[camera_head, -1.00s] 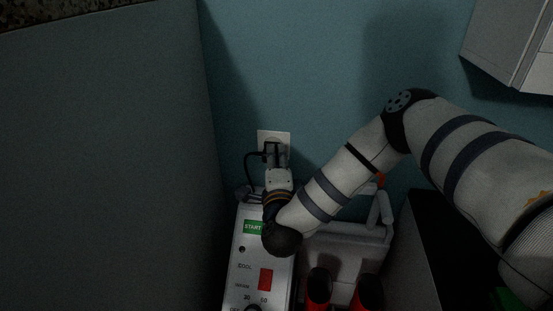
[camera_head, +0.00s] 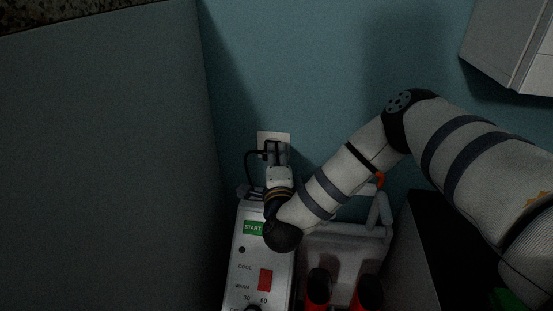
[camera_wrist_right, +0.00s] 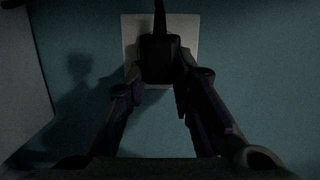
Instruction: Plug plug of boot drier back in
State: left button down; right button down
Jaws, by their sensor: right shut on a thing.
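The black plug (camera_wrist_right: 159,58) sits between the fingers of my right gripper (camera_wrist_right: 158,85) in the right wrist view, in front of the white wall socket plate (camera_wrist_right: 130,34). In the head view my right gripper (camera_head: 277,160) is shut on the plug at the socket plate (camera_head: 285,138) on the teal wall. The plug's prongs are hidden, so I cannot tell how deep they sit. A black cord (camera_head: 249,165) loops from the plug down to the boot drier (camera_head: 260,238), a grey box with a green START label and a red switch. My left gripper is not in view.
Grey boot-holder tubes (camera_head: 345,240) and red-and-black boots or shapes (camera_head: 318,290) stand right of the control box. A dark panel (camera_head: 110,150) fills the left. A grey cabinet (camera_head: 505,45) hangs at the upper right. A dark box (camera_head: 425,250) stands at the lower right.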

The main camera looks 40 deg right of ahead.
jog(key=c, duration=1.3)
grip_release()
jog(key=v, duration=0.7)
jog(key=shift+s, duration=0.2)
jog(key=shift+a, duration=0.1)
